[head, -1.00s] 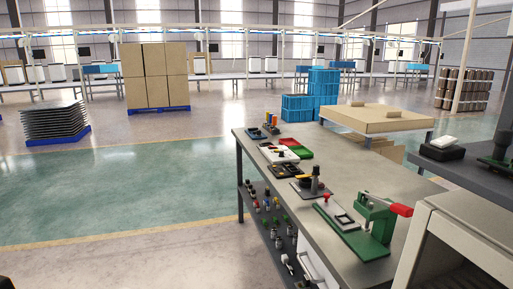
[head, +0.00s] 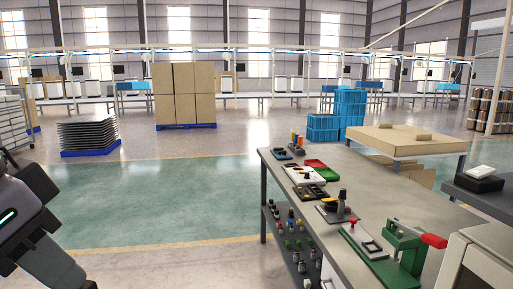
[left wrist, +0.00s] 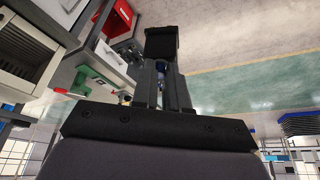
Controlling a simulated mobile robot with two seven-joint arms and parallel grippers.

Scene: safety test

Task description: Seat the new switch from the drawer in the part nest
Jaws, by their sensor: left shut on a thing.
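My left gripper (left wrist: 162,48) fills the middle of the left wrist view. It is shut on a small, partly blue thing (left wrist: 160,74), mostly hidden by the dark fingers; I cannot tell whether it is the switch. In the head view only my left arm shows, at the lower left, apart from the bench. A green fixture with a red-handled clamp (head: 408,252) stands at the bench's near end. Its pale plate carries a dark square frame (head: 371,247), which looks like the part nest. A red-sided open container (left wrist: 122,22), possibly the drawer, shows in the left wrist view. My right gripper is not in view.
The grey workbench (head: 330,226) carries trays (head: 303,175) and a dark fixture (head: 338,210). Small parts with coloured tops (head: 290,225) stand on its lower shelf. A pale machine housing (head: 480,265) is close at the lower right. The green floor (head: 150,200) left of the bench is clear.

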